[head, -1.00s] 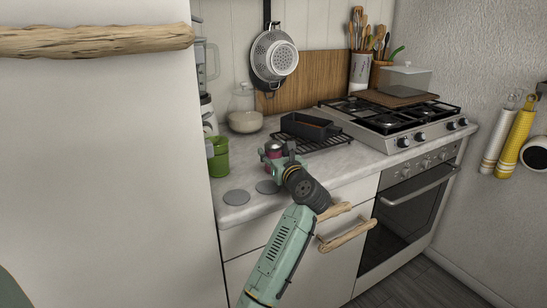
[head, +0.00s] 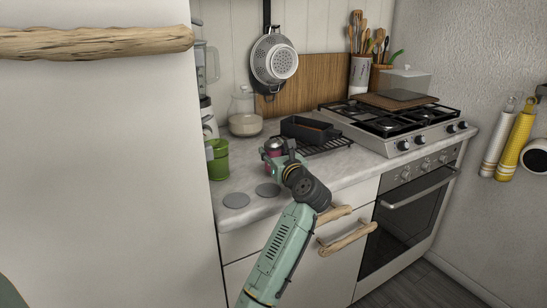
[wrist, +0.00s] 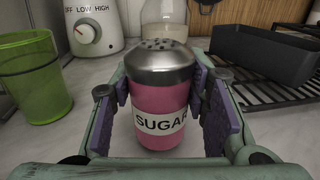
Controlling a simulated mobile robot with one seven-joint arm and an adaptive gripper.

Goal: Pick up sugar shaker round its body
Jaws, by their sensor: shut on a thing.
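The sugar shaker (wrist: 161,100) is pink with a silver perforated top and a white label reading SUGAR. It stands upright between the two purple-padded fingers of my gripper (wrist: 165,108) in the wrist view. The fingers are shut on its body from both sides, below the metal top.
A green cup (head: 218,160) stands left of the shaker. A black loaf pan (head: 310,129) sits on a wire rack (head: 325,146) to the right. A glass jar (head: 243,112) is behind. The stove (head: 393,125) is further right.

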